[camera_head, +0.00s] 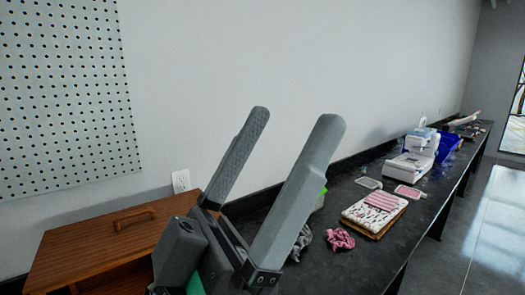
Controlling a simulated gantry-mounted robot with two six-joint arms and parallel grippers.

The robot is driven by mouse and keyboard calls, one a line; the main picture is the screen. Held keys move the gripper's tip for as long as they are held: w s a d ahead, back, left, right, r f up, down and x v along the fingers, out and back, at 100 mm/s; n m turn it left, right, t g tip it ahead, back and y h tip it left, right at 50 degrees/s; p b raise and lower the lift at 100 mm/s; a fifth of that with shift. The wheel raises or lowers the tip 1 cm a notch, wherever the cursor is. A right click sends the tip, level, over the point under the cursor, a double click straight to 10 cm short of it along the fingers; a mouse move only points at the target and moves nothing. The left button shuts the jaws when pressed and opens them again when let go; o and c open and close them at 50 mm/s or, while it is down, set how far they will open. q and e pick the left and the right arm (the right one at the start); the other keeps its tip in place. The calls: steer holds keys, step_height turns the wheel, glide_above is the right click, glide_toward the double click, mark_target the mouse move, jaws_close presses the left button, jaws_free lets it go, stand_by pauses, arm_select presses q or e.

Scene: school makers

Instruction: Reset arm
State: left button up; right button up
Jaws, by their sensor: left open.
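My left gripper (283,148) is large in the middle of the head view. Its two grey fingers point up and stand apart, with only the wall seen between their tips. It is open and empty. It hides part of the dark counter and some of what lies on it. My right gripper is not in view.
A wooden box with a handle (112,238) stands at lower left. On the dark counter (345,262) are pink cloth (340,239), a patterned notebook (365,217), a white sewing machine (412,160) and a blue container (447,147). A pegboard (65,95) hangs on the wall.

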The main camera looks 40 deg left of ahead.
arm_select(q)
step_height(320, 180, up, 44)
steer(key=w+a+n+y+p, duration=0.1)
steer(key=y+p, duration=0.4)
steer(key=p, duration=4.1)
steer(key=shift+a+r+g, duration=0.2)
steer(key=shift+a+g, duration=0.2)
steer(key=shift+a, duration=0.15)
